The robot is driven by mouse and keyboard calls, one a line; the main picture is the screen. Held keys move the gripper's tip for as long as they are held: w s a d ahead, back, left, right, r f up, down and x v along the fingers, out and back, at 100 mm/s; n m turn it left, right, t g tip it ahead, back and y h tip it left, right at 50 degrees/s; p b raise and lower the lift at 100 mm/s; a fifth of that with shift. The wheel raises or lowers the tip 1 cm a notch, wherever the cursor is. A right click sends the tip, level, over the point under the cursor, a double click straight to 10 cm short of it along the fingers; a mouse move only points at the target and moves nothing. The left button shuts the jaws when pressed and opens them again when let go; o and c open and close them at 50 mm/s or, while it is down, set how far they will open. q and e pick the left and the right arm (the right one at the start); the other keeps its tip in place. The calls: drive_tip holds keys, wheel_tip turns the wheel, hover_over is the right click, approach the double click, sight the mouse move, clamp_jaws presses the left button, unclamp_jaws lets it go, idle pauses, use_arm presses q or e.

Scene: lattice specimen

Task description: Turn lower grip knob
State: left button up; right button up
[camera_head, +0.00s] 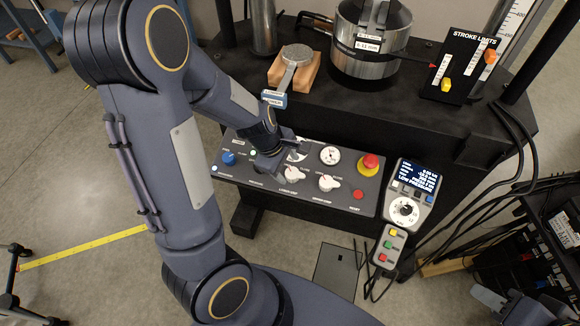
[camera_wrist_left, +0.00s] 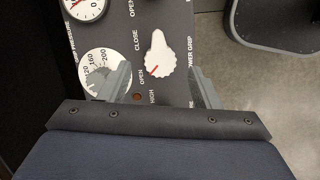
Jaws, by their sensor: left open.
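The lower grip knob (camera_head: 293,173) is a white pointer knob on the grey control panel (camera_head: 226,171). In the left wrist view the knob (camera_wrist_left: 159,52) stands upright in the picture, its red mark at the lower end near the word OPEN. My left gripper (camera_head: 284,158) is at the panel, just left of the knob in the head view. In the wrist view its open fingers (camera_wrist_left: 160,74) lie either side of the knob's lower end, with nothing between them gripped. My right gripper (camera_head: 490,302) seems to show in part at the bottom right; its jaws are unclear.
The upper grip knob (camera_head: 328,182), a red emergency button (camera_head: 370,161) and a blue knob (camera_head: 228,158) share the panel. A handheld controller (camera_head: 410,195) hangs to the right. The black machine table (camera_head: 400,115) rises behind the panel. Open floor lies at the left.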

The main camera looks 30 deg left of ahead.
use_arm(q)
drive_tip(key=shift+p+v, duration=0.6)
drive_tip(key=shift+v, duration=1.45)
drive_tip(key=s+d+r+m+t, duration=0.1)
drive_tip(key=s+d+r+m, duration=0.2)
drive_tip(key=s+r+m, duration=0.4)
drive_tip(key=s+d+r+m+t+h, duration=0.1)
drive_tip(key=s+d+r+m, duration=0.2)
drive_tip(key=s+r+m, duration=0.3)
drive_tip(key=s+m, duration=0.1)
drive_tip(key=m, duration=0.2)
drive_tip(key=shift+s+r+m+t+h, duration=0.25)
drive_tip(key=shift+r+m+t+h, duration=0.05)
drive_tip(key=shift+r, duration=0.1)
